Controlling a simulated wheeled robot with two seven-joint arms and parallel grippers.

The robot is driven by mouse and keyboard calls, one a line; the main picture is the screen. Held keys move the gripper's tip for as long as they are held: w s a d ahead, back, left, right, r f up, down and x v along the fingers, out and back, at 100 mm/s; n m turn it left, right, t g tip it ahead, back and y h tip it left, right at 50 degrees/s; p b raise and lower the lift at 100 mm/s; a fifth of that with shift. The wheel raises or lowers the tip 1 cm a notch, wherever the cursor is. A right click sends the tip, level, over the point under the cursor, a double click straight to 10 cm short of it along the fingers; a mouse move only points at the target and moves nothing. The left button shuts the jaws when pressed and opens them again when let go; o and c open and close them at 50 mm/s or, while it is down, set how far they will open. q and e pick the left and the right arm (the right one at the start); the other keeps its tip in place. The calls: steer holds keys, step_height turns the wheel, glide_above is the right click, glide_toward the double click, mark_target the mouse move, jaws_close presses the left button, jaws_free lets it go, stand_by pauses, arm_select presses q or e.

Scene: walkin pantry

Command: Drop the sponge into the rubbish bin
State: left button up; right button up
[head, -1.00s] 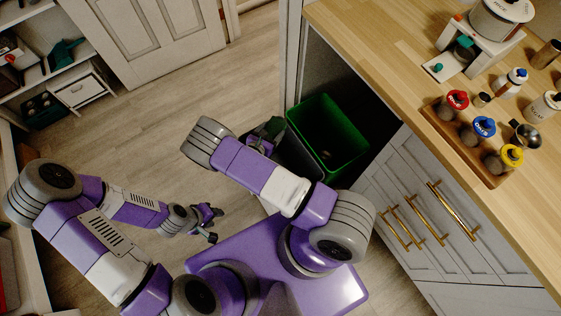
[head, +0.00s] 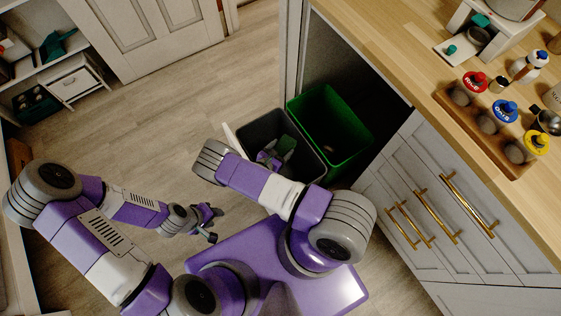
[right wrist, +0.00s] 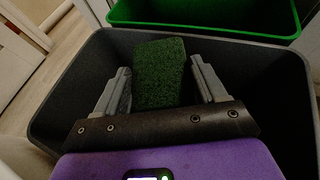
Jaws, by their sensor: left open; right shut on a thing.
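The sponge (right wrist: 160,75) is a green block with a rough face. My right gripper (right wrist: 160,66) is shut on it, with one finger on each side. In the head view the sponge (head: 287,144) and right gripper (head: 272,158) are within the outline of a dark grey bin (head: 247,139). In the right wrist view the sponge shows against the inside of this grey bin (right wrist: 60,100). How deep it hangs is unclear. A green bin (head: 345,125) stands directly beside the grey one. My left gripper (head: 212,222) is open and empty above the floor, left of the bins.
The bins stand by an open space under the wooden counter (head: 400,60). Cabinet doors with brass handles (head: 440,215) are to the right. A rack of jars (head: 485,135) stands on the counter. The floor (head: 170,110) left of the bins is clear.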

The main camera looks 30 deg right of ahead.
steer(key=shift+f, duration=0.55)
steer(key=o, duration=1.1)
steer(key=shift+r, duration=0.15)
step_height(320, 180, up, 10)
steer(key=p, duration=0.4)
